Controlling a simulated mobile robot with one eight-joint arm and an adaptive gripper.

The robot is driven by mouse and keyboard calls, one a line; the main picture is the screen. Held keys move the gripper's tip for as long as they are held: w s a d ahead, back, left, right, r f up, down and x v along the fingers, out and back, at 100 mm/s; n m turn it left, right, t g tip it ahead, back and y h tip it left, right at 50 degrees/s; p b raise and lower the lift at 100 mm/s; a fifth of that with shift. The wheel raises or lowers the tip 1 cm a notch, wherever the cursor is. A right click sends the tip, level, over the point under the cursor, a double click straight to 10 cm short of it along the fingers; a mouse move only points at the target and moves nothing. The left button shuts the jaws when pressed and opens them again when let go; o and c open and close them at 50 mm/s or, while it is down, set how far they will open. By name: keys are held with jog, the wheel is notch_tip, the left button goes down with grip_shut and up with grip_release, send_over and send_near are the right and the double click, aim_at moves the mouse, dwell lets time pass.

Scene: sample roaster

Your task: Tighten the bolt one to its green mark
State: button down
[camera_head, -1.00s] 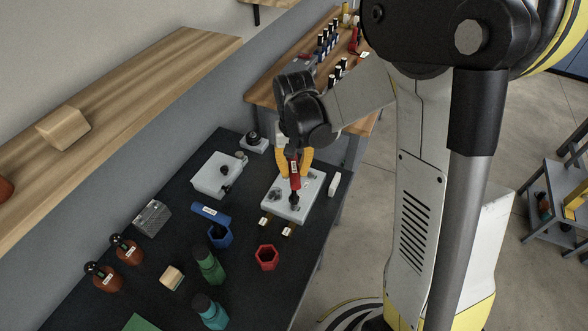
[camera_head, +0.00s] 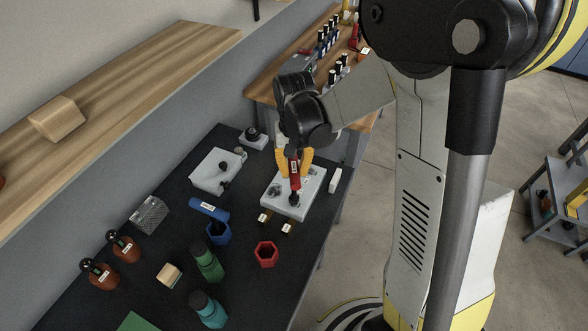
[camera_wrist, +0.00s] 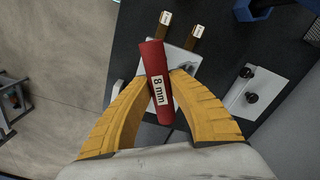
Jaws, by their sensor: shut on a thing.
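My gripper (camera_head: 296,157) has yellow fingers closed around a red driver (camera_head: 295,172). In the wrist view my gripper (camera_wrist: 163,80) holds this driver (camera_wrist: 157,75), labelled "8 mm". The driver stands nearly upright over a white plate (camera_head: 312,188) on the dark bench. Its lower end meets a dark round part on the plate, but I cannot tell how it is seated. Bolt one and its green mark cannot be made out; the driver and fingers hide part of the plate. In the wrist view the plate (camera_wrist: 184,60) is mostly covered.
A second white plate (camera_head: 211,176) with dark knobs lies to the left. A white block (camera_head: 334,180) lies right.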

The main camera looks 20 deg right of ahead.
jog(key=shift+f+b, duration=0.45)
jog(key=shift+f, duration=0.15)
jog(key=shift+m+b, duration=0.3)
jog(key=shift+m, duration=1.5)
